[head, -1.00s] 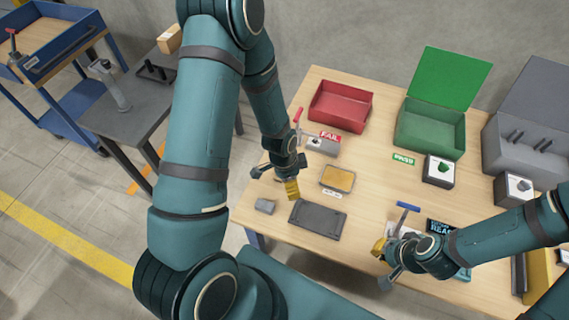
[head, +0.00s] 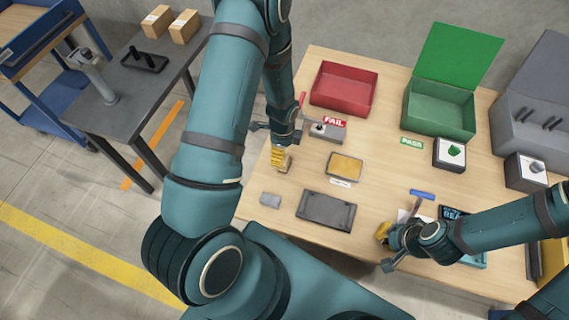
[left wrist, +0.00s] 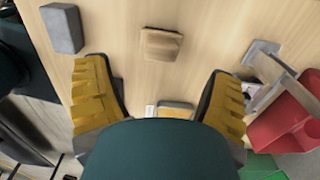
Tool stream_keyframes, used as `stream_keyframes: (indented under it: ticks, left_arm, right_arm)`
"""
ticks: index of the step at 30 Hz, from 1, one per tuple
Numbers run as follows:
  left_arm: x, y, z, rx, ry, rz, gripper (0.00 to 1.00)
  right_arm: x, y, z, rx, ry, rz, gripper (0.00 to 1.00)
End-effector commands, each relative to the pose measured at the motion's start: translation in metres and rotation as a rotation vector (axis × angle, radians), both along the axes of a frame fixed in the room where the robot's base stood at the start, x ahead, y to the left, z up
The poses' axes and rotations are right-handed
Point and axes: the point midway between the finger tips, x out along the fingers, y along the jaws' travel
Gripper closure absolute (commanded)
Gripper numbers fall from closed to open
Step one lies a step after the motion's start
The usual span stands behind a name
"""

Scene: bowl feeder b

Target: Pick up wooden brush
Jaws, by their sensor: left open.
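The wooden brush is probably the small tan-brown block (left wrist: 161,44) lying on the table in the left wrist view. It sits between and beyond the two yellow fingertips. In the head view it is mostly hidden by my left gripper (head: 281,160), which is low over the table's left part. The left gripper (left wrist: 160,78) is open, and nothing shows between its fingers. My right gripper (head: 384,233) is low near the table's front edge, beside a blue-topped tool (head: 421,194). Its fingers are partly hidden, so I cannot tell whether it holds anything.
A small grey block (head: 270,200), a dark tray (head: 326,210) and a yellow-topped tray (head: 345,167) are near the left gripper. A green bin (head: 440,108) stands right.

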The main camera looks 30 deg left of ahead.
Motion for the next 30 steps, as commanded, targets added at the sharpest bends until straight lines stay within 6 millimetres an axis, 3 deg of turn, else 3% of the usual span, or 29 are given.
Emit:
stream_keyframes:
  ticks: [3,10,18,29,30]
  left_arm:
    - [0.0,0.0,-0.017,0.0,0.001,0.003,0.17]
    - [0.0,-0.001,-0.032,0.0,0.001,0.001,0.17]
    - [0.002,-0.005,-0.07,0.0,0.002,0.002,0.17]
    - [0.003,-0.005,-0.076,-0.001,-0.001,0.002,0.18]
    - [0.003,-0.005,-0.076,-0.001,-0.001,0.002,0.32]
  right_arm:
    - [0.001,0.0,-0.005,0.0,-0.002,-0.001,1.0]
    - [0.002,0.0,-0.008,-0.001,-0.004,0.0,1.0]
    - [0.004,0.0,-0.019,-0.001,-0.009,-0.001,1.0]
    - [0.004,0.0,-0.02,-0.001,-0.01,-0.002,1.0]
    - [0.004,0.0,-0.02,-0.001,-0.01,-0.002,1.0]
